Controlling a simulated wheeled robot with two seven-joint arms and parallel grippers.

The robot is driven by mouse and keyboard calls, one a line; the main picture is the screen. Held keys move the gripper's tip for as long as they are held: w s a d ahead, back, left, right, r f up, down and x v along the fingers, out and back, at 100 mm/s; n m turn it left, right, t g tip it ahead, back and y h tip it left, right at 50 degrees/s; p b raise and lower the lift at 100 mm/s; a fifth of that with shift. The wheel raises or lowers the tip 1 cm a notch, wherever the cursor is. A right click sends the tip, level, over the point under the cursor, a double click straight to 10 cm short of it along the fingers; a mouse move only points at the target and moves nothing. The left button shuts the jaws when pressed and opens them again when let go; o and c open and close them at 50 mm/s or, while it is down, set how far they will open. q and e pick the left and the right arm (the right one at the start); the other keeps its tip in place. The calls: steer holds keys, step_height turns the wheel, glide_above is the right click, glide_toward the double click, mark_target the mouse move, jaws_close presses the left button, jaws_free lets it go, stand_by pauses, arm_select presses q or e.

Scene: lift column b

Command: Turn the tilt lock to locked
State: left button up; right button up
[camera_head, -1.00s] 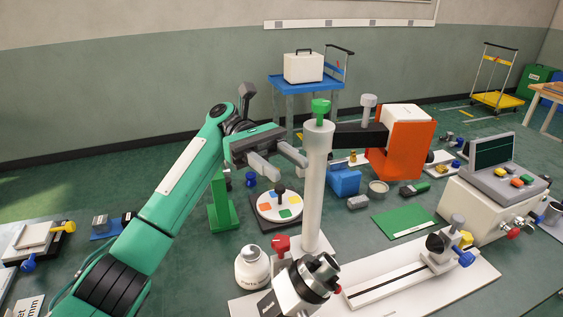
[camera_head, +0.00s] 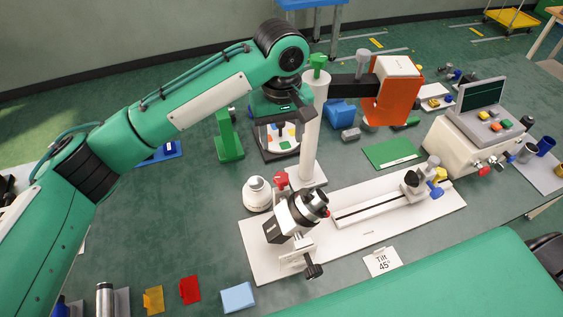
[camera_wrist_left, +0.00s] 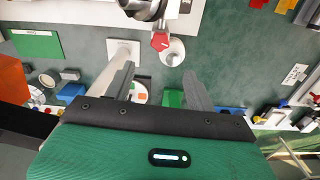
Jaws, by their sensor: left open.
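A black and silver tilting head (camera_head: 295,214) stands on a white base plate (camera_head: 350,236). A red knob (camera_head: 281,180) is beside it, near the foot of a white column (camera_head: 310,140); a black knob (camera_head: 313,271) is at its front. No label shows which knob is the tilt lock. A card (camera_head: 383,262) reads "Tilt 45°". My left gripper (camera_head: 283,146) is open and empty, pointing down left of the column, behind the red knob. In the left wrist view the red knob (camera_wrist_left: 160,41), with a pale mark, lies beyond the open fingertips (camera_wrist_left: 160,78). My right gripper is out of view.
The white column rises close beside my left gripper, with an orange block (camera_head: 392,95) on its arm. A white round pot (camera_head: 257,194) stands left of the red knob. A control box (camera_head: 465,142) stands at the right. Small coloured blocks (camera_head: 190,290) lie at the front left.

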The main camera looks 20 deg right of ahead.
mark_target(281, 177)
arm_select(q)
step_height(281, 177, down, 14)
steer(key=shift+w+r+p, duration=0.1)
steer(key=shift+p, duration=1.15)
steer(key=shift+c, duration=0.5)
steer(key=c, duration=0.9)
steer(key=shift+r+m+p, duration=0.15)
steer(key=shift+m+p, duration=1.05)
steer(key=shift+m, duration=0.4)
steer(key=o, duration=1)
